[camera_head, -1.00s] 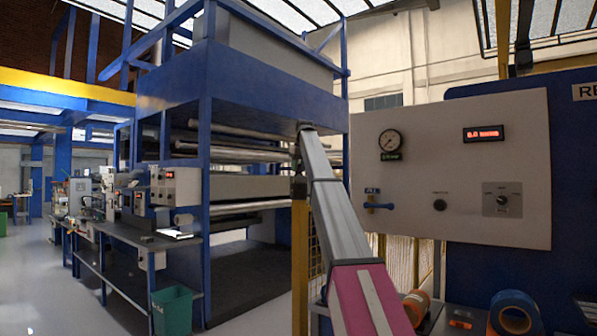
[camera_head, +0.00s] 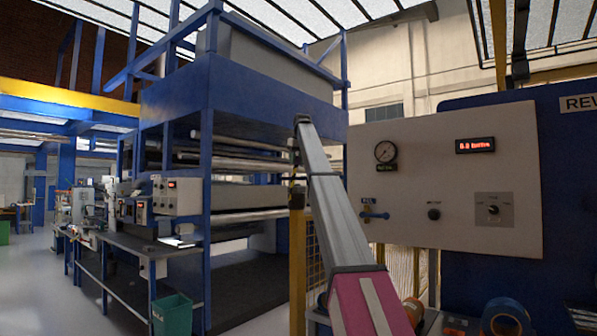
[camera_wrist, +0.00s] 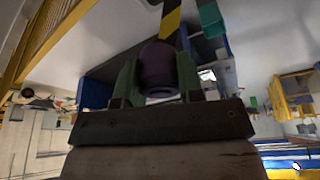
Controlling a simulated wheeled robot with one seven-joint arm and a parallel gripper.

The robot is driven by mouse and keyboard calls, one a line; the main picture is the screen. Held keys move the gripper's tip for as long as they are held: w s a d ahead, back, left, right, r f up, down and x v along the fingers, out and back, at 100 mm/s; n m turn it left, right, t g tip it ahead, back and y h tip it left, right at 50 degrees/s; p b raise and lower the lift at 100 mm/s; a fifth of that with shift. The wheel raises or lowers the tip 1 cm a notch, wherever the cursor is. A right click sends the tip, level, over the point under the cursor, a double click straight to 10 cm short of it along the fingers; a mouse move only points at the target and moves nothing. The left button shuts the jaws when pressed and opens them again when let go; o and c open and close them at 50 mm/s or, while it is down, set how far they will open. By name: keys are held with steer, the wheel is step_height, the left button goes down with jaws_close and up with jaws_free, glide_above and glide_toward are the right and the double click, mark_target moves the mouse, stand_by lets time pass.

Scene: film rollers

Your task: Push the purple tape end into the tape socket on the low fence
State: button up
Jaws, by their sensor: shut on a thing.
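In the wrist view my gripper (camera_wrist: 158,80) has green fingers closed on a dark purple cylinder, which I take to be the purple tape end (camera_wrist: 158,66). It sits between the fingers, its round end toward the camera. The tape socket cannot be made out in either view. A yellow fence (camera_wrist: 55,38) shows at the upper left of the wrist view, apart from the held piece. In the head view the low fence has a yellow post (camera_head: 298,270) beside my arm. My gripper cannot be made out there.
A blue-framed roller machine (camera_head: 208,150) stands beyond the fence. A green bin (camera_head: 172,315) stands by a dark bench (camera_head: 130,240). Open floor lies at left.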

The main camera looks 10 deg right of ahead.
steer(key=shift+r, duration=0.75)
